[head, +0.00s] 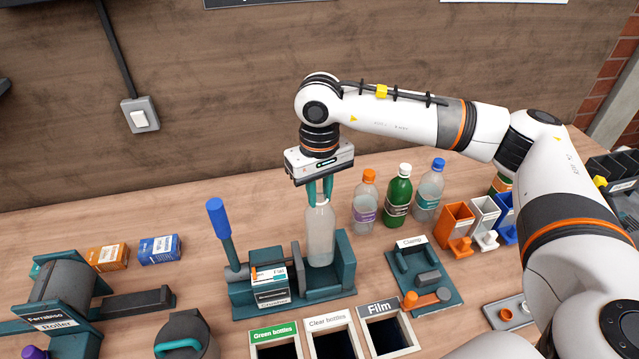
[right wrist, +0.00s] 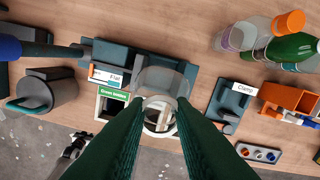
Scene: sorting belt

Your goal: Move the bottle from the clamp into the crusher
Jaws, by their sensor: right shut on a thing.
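A clear, capless bottle (head: 320,235) stands upright in the gap of the crusher (head: 262,297), between its teal blocks. My right gripper (head: 320,190) is shut on the bottle's neck from above. In the right wrist view the gripper (right wrist: 160,110) has its fingers on either side of the bottle's open mouth, and the bottle (right wrist: 160,85) lies over the crusher (right wrist: 120,58). Whether the bottle's base touches the crusher floor is hidden. The crusher's blue-handled lever (head: 222,225) stands up at its left. The clamp (head: 425,278) is empty, with an orange-ended handle. My left gripper is not in view.
Bins labelled Green bottles (head: 274,335), Clear bottles (head: 331,322) and Film (head: 380,308) lie in front. A roller (head: 60,290) stands at left, coloured holders (head: 457,220) at right.

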